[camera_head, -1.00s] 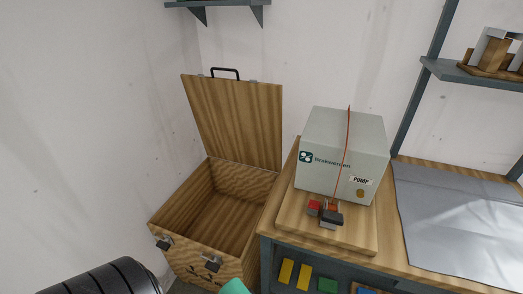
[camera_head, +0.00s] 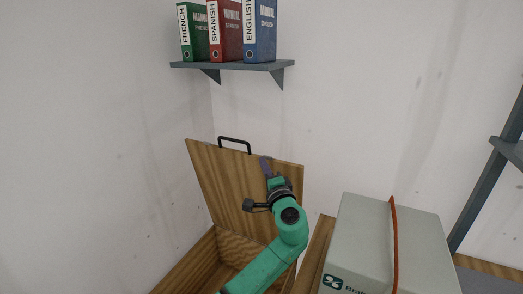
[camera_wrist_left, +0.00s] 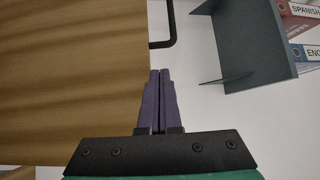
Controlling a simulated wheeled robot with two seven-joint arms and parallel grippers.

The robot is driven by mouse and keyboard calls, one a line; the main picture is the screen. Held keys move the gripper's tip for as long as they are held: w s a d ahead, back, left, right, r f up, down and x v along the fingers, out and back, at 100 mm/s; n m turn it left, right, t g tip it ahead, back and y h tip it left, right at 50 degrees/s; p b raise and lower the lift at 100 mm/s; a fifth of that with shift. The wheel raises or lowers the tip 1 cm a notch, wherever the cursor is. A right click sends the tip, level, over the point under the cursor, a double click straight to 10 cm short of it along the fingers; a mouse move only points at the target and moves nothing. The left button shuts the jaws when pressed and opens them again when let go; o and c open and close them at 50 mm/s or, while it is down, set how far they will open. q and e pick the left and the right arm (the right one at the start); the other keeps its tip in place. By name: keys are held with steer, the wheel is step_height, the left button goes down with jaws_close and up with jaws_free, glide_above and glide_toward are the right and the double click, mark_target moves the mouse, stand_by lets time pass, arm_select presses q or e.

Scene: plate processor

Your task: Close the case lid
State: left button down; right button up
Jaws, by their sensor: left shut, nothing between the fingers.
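The wooden case (camera_head: 187,272) stands open at the lower middle of the head view, and its lower part is cut off by the frame. Its lid (camera_head: 222,180) stands up at the back, with a black handle (camera_head: 234,141) on its top edge. My left gripper (camera_head: 265,163) is in front of the lid near its upper right edge. In the left wrist view the purple fingers (camera_wrist_left: 159,80) are shut together and empty, beside the lid's edge (camera_wrist_left: 75,80) and near the handle (camera_wrist_left: 166,35). I cannot tell whether they touch the lid. My right gripper is not in view.
A grey shelf (camera_head: 235,66) with green, red and blue manuals hangs above the lid. A grey pump box (camera_head: 385,245) with an orange cord stands right of the case. A dark shelf frame (camera_head: 487,185) is at the far right. The wall between is bare.

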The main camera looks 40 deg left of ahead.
mark_target(255, 156)
arm_select(q)
steer(key=a+r, duration=0.1)
steer(key=a+r+p, duration=0.1)
steer(key=shift+a, duration=0.4)
steer(key=w+a, duration=0.1)
steer(key=w+a+p, duration=0.1)
steer(key=w+a, duration=0.1)
steer(key=a, duration=0.1)
steer(key=shift+w+f+p, duration=0.1)
steer(key=shift+f+p, duration=0.15)
steer(key=shift+p, duration=0.1)
steer(key=shift+w+a, duration=0.15)
steer(key=shift+a, duration=0.1)
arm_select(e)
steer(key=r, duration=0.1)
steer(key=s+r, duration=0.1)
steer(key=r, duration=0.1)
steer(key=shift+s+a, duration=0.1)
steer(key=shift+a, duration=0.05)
